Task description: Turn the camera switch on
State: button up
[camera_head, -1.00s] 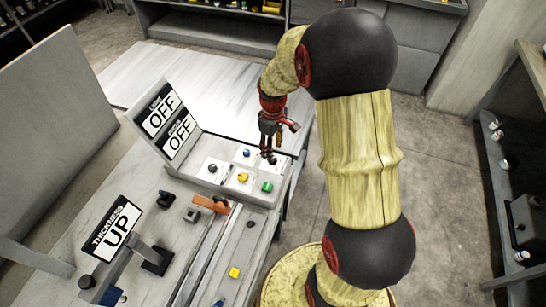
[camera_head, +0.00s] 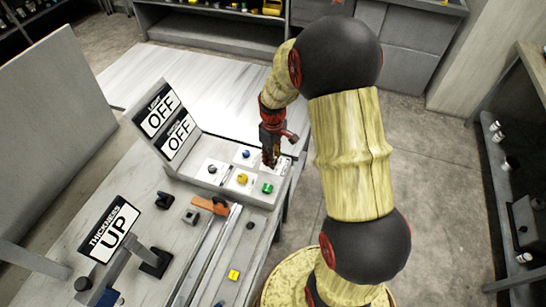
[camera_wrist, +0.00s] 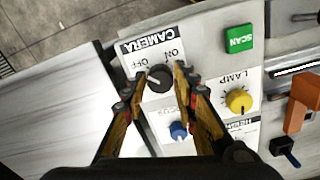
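The camera switch is a round black knob (camera_wrist: 159,78) beside a label reading CAMERA, with ON and OFF marks, upside down in the wrist view. My gripper (camera_wrist: 161,72) is at the knob, with one finger on each side and tips close to its edges. I cannot tell whether the fingers press on it. In the head view my gripper (camera_head: 270,162) points down at the back right corner of the switch panel (camera_head: 222,184) and hides the knob. The upper sign (camera_head: 157,108) and the sign below it (camera_head: 179,136) both read OFF.
Close to the knob are a green SCAN button (camera_wrist: 239,39), a yellow LAMP knob (camera_wrist: 239,101) and a blue knob (camera_wrist: 179,131). An orange part (camera_head: 210,205) lies in front of the panel. A sign (camera_head: 109,230) reading THICKNESS UP stands at the front left.

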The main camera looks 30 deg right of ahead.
jog(key=c, duration=0.6)
grip_shut()
jog(key=shift+m, duration=0.4)
jog(key=shift+m+p, duration=0.75)
jog(key=shift+m, duration=0.25)
jog(key=m+p, duration=0.2)
jog(key=m, duration=0.2)
jog(key=shift+m, duration=0.3)
jog(key=m+p, duration=0.1)
jog(key=m, duration=0.4)
jog(key=shift+a+p, duration=0.1)
jog(key=shift+p, duration=0.2)
jog(key=m+p, duration=0.1)
jog(key=m, duration=0.4)
jog(key=shift+m, duration=0.4)
